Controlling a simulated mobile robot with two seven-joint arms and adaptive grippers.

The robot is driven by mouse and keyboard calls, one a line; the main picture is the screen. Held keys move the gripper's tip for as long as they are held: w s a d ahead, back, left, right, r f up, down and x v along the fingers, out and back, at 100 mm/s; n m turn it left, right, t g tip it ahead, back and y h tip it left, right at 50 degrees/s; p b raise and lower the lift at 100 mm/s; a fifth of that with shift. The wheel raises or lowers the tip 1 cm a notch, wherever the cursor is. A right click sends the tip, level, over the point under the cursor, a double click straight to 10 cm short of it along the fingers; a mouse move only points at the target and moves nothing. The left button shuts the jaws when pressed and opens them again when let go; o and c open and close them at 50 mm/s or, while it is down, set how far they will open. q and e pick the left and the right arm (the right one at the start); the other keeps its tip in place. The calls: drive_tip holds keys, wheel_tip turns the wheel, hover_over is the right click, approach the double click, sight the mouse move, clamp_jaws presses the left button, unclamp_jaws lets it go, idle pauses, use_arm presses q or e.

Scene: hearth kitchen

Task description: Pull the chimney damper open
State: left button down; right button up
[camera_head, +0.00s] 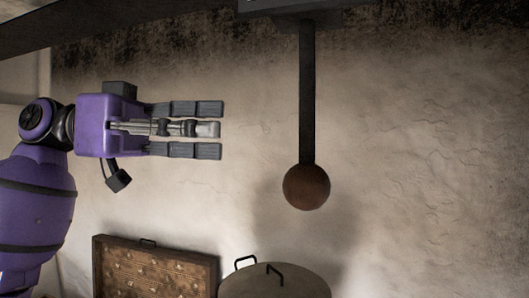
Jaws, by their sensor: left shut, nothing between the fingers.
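The chimney damper handle is a dark flat bar (307,95) that hangs down from a dark metal fitting (290,14) at the top. A round brown knob (306,187) is at its lower end. My left gripper (210,129) comes in from the left on a purple arm, with its fingers pointing right towards the bar. It is shut and empty. In the picture its fingertips are left of the bar and above the knob's height, with a clear gap between. The damper plate itself cannot be seen. My right gripper is not in view.
A pale plastered wall (430,150) with soot at its top fills the background. Below are a wooden-framed box or board (100,270) with a small handle and a round lidded pot (300,285) with dark handles. A dark beam crosses the upper left. The space around the knob looks clear.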

use_arm(q)
drive_tip(key=s+a+r+m+g+y, duration=0.1)
drive_tip(key=s+a+r+m+g, duration=0.2)
drive_tip(key=s+r, duration=0.4)
drive_tip(key=m+p, duration=0.1)
hover_over(291, 204)
drive_tip(key=a, duration=0.2)
drive_tip(key=f, duration=0.5)
drive_tip(key=shift+w+f, duration=0.2)
drive_tip(key=shift+f, duration=0.2)
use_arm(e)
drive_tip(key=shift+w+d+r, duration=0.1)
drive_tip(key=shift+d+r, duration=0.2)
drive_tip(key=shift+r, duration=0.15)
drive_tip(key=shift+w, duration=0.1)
use_arm(q)
wheel_tip(291, 204, down, 7)
drive_tip(key=shift+w+a+f+b, duration=0.1)
drive_tip(key=shift+f+b, duration=0.05)
drive_tip(key=shift+b, duration=1)
drive_tip(key=shift+f, duration=0.35)
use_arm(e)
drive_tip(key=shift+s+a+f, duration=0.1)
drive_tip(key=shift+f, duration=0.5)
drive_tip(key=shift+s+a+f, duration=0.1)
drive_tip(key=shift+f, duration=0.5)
